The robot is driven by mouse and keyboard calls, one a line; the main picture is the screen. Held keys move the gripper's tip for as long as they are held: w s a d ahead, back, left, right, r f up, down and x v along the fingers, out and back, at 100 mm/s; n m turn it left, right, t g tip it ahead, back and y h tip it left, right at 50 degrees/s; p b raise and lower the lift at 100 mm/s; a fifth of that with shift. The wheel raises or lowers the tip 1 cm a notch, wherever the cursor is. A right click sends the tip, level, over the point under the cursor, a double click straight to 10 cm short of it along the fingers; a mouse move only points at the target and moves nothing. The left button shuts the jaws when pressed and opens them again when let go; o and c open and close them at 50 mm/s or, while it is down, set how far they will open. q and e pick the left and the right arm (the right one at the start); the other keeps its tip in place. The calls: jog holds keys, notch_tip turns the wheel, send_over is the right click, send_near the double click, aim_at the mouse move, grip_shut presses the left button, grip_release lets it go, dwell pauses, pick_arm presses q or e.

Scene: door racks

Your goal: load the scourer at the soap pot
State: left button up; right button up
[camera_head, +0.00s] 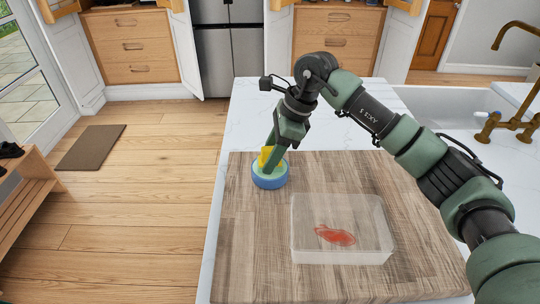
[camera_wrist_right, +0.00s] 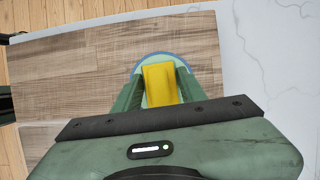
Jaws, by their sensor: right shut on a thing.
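The yellow scourer (camera_head: 265,156) is between the fingers of my right gripper (camera_head: 272,160), which is shut on it. In the right wrist view the scourer (camera_wrist_right: 160,85) fills the gap between the two green fingers of the gripper (camera_wrist_right: 158,92). The soap pot (camera_head: 269,178) is a small round blue pot with a pale green inside, on the wooden board. The scourer's lower end is at or over the pot's opening; whether it touches the soap cannot be told. The pot's blue rim (camera_wrist_right: 166,54) shows behind the scourer. My left gripper is not in view.
A clear plastic box (camera_head: 342,250) with a red stain in it stands on the wooden board (camera_head: 245,260), right of the pot. The white counter (camera_head: 245,115) behind is clear. A sink (camera_head: 450,100) and brass tap (camera_head: 510,120) are at the right.

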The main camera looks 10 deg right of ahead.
aim_at(269, 148)
jog(key=shift+f, duration=0.1)
dwell(0.5)
jog(key=shift+r+p, duration=1.85)
jog(key=shift+r, duration=1.7)
